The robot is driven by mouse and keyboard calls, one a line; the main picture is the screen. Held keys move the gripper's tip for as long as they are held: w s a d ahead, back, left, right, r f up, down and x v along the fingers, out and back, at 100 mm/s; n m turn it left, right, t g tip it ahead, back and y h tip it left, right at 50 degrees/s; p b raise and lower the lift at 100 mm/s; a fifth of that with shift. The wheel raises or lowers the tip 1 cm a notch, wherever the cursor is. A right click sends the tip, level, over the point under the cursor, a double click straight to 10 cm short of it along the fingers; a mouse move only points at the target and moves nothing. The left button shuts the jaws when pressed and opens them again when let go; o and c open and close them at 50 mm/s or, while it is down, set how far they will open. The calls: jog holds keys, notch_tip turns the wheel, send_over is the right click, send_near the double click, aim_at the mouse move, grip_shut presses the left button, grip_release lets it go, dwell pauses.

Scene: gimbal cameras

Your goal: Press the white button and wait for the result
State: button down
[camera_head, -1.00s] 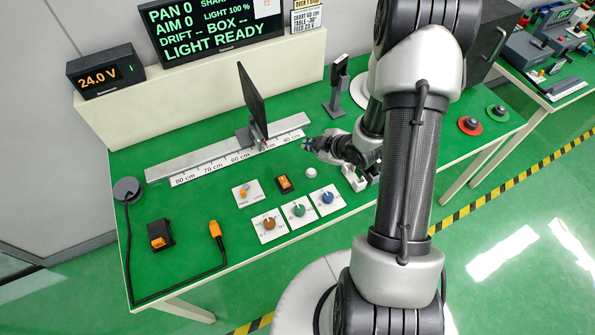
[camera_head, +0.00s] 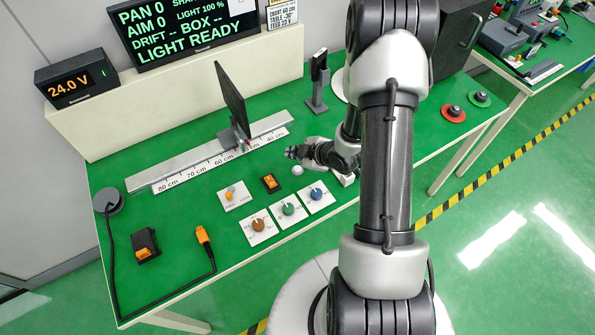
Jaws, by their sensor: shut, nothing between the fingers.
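A small round white button (camera_head: 297,170) stands on the green bench, just behind the row of knob plates. My gripper (camera_head: 290,153) is shut and empty. It points left and appears just behind and above the button in the picture. A gap shows between them, and no contact is visible. The black display (camera_head: 196,32) at the back reads PAN 0, AIM 0, DRIFT --, BOX --, LIGHT 100 % and LIGHT READY. Part of its upper edge is out of view.
A dark upright panel (camera_head: 232,100) stands on the scale rail (camera_head: 170,176) left of my gripper. An orange rocker switch (camera_head: 270,182) is close left. A cable (camera_head: 112,262) runs at front left.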

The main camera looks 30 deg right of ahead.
aim_at(296, 170)
jog(key=shift+f+b, duration=1.55)
jog(key=shift+f, duration=0.75)
jog(key=shift+f+b, duration=0.4)
jog(key=shift+b, duration=0.1)
jog(key=shift+f+b, duration=0.4)
jog(key=shift+r, duration=0.15)
jog(key=shift+r+p, duration=0.55)
jog(key=shift+r, duration=0.1)
jog(key=shift+r+p, duration=1.85)
jog(key=shift+r, duration=0.7)
